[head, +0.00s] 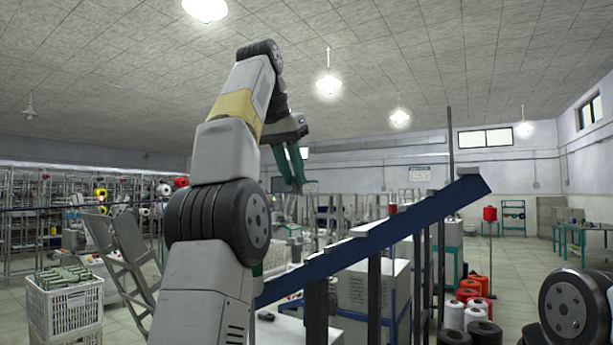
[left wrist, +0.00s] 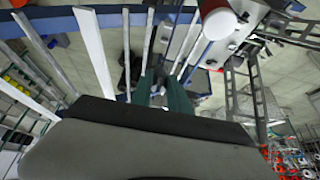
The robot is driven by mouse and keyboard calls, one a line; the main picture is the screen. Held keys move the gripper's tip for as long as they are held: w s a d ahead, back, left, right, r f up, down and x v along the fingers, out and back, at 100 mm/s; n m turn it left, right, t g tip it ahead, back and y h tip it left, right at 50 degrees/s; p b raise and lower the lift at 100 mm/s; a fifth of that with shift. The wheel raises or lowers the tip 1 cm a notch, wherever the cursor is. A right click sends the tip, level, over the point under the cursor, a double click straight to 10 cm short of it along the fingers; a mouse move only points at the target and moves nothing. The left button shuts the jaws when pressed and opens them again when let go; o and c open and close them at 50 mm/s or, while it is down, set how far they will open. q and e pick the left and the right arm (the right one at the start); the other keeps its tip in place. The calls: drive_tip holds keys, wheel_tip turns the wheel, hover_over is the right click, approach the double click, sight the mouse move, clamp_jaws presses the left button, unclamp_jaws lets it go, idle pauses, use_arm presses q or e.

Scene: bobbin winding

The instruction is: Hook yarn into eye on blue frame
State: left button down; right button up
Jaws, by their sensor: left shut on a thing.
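The blue frame (head: 400,227) is a long slanted beam that rises from lower centre to the right in the head view. A blue bar, likely part of it, crosses the top of the left wrist view (left wrist: 62,24). My left gripper (head: 297,172) is raised above and left of the beam, apart from it, with its teal fingers pointing down. In the left wrist view its fingers (left wrist: 165,98) are close together. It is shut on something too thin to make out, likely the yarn. I cannot make out the eye. My right gripper is out of view.
Dark posts (head: 374,295) stand under the beam. Red, white and black yarn cones (head: 478,312) stand on the floor at right. A white crate of bobbins (head: 66,305) is at lower left. A red-topped white cone (left wrist: 219,20) shows in the left wrist view.

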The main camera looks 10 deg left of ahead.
use_arm(q)
drive_tip(key=shift+d+f, duration=0.1)
drive_tip(key=shift+f, duration=3.3)
drive_tip(key=shift+s+f, duration=0.1)
drive_tip(key=shift+f, duration=0.2)
drive_tip(key=shift+f, duration=1.7)
drive_tip(key=shift+a, duration=0.25)
drive_tip(key=shift+w+a+r, duration=0.1)
drive_tip(key=shift+w+a, duration=0.2)
drive_tip(key=shift+a, duration=0.45)
drive_tip(key=shift+w+a+r, duration=0.1)
drive_tip(key=shift+w+a, duration=0.2)
drive_tip(key=shift+a, duration=0.45)
drive_tip(key=shift+w+a, duration=0.3)
drive_tip(key=shift+a, duration=0.45)
drive_tip(key=shift+r, duration=0.1)
drive_tip(key=shift+w+a+r, duration=0.1)
drive_tip(key=shift+a+r, duration=0.15)
drive_tip(key=shift+r, duration=0.9)
drive_tip(key=shift+w+a+r, duration=0.1)
drive_tip(key=shift+a+r, duration=0.1)
drive_tip(key=shift+r, duration=0.9)
